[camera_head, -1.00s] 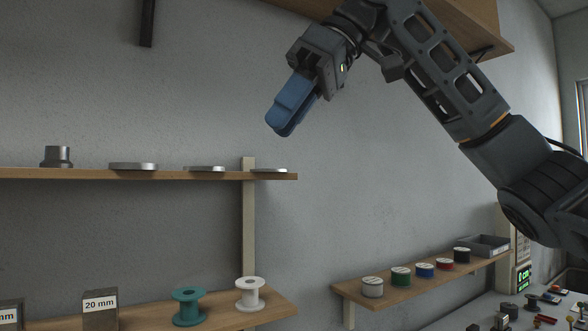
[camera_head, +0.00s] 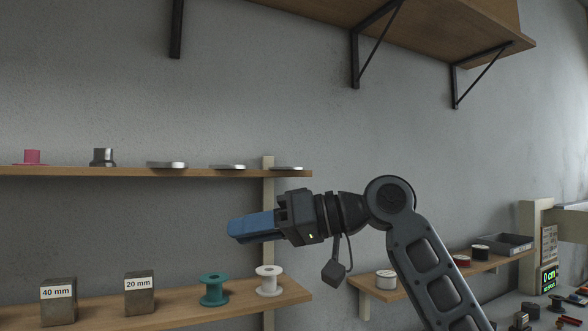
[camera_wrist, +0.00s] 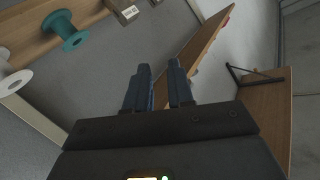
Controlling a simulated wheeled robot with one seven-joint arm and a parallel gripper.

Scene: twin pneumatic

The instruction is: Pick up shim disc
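Three flat silvery discs lie in a row on the upper wall shelf (camera_head: 60,172) in the head view: a left disc (camera_head: 167,164), a middle disc (camera_head: 227,167) and a right disc (camera_head: 287,168). Which one is the shim disc I cannot tell. My gripper (camera_head: 232,231) is below that shelf, in front of the gap above the lower shelf, its blue fingers pointing left. In the wrist view my gripper (camera_wrist: 159,68) has its two fingers apart with nothing between them. The discs are not clearly visible there.
The lower shelf (camera_head: 190,307) holds a teal spool (camera_head: 214,290), a white spool (camera_head: 268,281), a 20 mm block (camera_head: 139,296) and a 40 mm block (camera_head: 58,302). A pink flanged piece (camera_head: 32,158) and a grey flanged piece (camera_head: 103,157) stand left of the discs. A bracketed shelf (camera_head: 400,20) hangs above.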

